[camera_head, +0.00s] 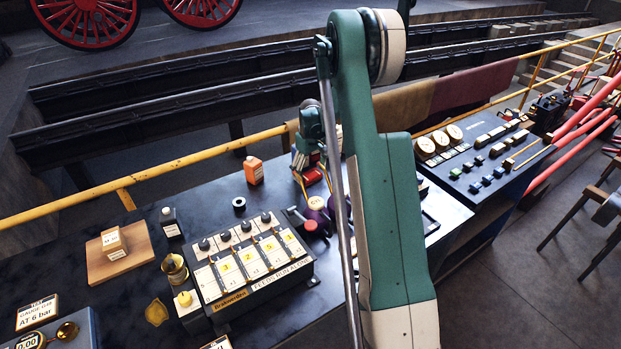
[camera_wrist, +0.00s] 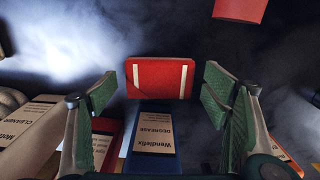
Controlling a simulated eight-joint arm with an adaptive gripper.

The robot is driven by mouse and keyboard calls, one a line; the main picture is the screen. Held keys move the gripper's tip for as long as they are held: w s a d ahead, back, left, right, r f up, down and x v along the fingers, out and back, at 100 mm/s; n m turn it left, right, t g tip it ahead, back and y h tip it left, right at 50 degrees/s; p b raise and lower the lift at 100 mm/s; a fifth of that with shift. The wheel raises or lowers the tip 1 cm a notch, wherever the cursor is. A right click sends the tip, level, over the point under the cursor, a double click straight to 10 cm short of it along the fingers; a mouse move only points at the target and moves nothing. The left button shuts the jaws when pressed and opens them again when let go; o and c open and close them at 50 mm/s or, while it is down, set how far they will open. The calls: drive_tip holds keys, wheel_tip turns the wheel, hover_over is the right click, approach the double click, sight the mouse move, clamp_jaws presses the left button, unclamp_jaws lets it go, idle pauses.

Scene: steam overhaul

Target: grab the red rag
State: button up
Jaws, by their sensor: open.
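A red, flat, folded-looking piece with two pale stripes, which fits the red rag (camera_wrist: 160,78), lies in the middle of the wrist view. In the head view a small red patch by my gripper (camera_head: 311,177) appears to be the same piece. My gripper (camera_wrist: 160,94) is open, with one green-padded finger on each side of the rag in the picture. The fingers look apart from it; the depth between them and the rag is hard to tell. In the head view my arm hides part of the area around the rag.
A blue box marked DEGREASE (camera_wrist: 153,145) stands just below the rag in the wrist view, with other labelled containers at left. Another red piece (camera_wrist: 240,10) shows at top right. An orange bottle (camera_head: 253,171) and a button panel (camera_head: 252,266) share the bench. A yellow rail (camera_head: 190,160) runs behind.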

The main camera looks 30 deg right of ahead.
sight(311, 174)
drive_tip(key=shift+c, duration=0.7)
drive_tip(key=c, duration=0.8)
drive_tip(key=shift+c, duration=0.2)
drive_tip(key=shift+r, duration=0.1)
wheel_tip(311, 174, up, 10)
idle(0.3)
